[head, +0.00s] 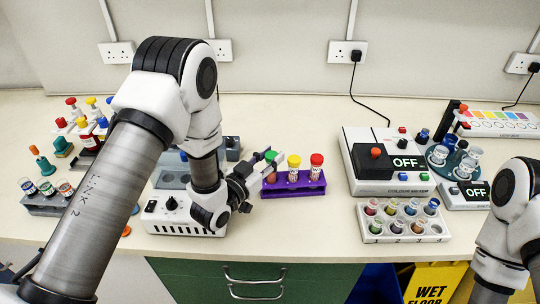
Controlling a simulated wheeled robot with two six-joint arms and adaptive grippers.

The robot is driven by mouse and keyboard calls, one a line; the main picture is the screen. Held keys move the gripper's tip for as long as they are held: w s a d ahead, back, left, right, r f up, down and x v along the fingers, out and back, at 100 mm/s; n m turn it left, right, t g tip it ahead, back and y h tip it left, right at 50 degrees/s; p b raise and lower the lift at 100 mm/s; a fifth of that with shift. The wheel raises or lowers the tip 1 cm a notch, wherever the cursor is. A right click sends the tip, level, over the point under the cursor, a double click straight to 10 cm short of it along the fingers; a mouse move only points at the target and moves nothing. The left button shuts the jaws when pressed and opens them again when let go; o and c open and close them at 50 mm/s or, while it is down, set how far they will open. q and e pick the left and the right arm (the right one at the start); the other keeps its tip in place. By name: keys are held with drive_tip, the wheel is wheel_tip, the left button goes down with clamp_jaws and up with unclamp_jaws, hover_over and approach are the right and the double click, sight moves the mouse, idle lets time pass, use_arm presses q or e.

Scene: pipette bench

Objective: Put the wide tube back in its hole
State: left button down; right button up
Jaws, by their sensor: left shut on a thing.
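My left gripper (257,172) is shut on the green-capped tube (270,172) at the left end of a purple rack (305,189). The gripper reaches it from the left and covers part of it. I cannot tell whether the tube's lower end is in a hole or just above the rack. A yellow-capped tube (293,171) and a red-capped tube (316,170) stand upright in the rack to its right. I cannot tell from this view which tube is the wide one. My right arm shows at the right edge, but its gripper is out of the picture.
A white device with a black knob (172,204) stands left of the rack, beneath my left arm. A grey-white block of capped vials (403,229) and a device reading OFF (388,168) stand to the right. Bare bench lies in front of the purple rack.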

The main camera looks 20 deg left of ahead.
use_arm(q)
drive_tip(key=shift+w, duration=0.1)
drive_tip(key=shift+s, duration=0.2)
drive_tip(key=shift+w+f+b, duration=0.15)
drive_tip(key=shift+f+b, duration=0.3)
drive_tip(key=shift+f, duration=0.3)
drive_tip(key=c, duration=0.7)
unclamp_jaws()
drive_tip(key=shift+c, duration=0.2)
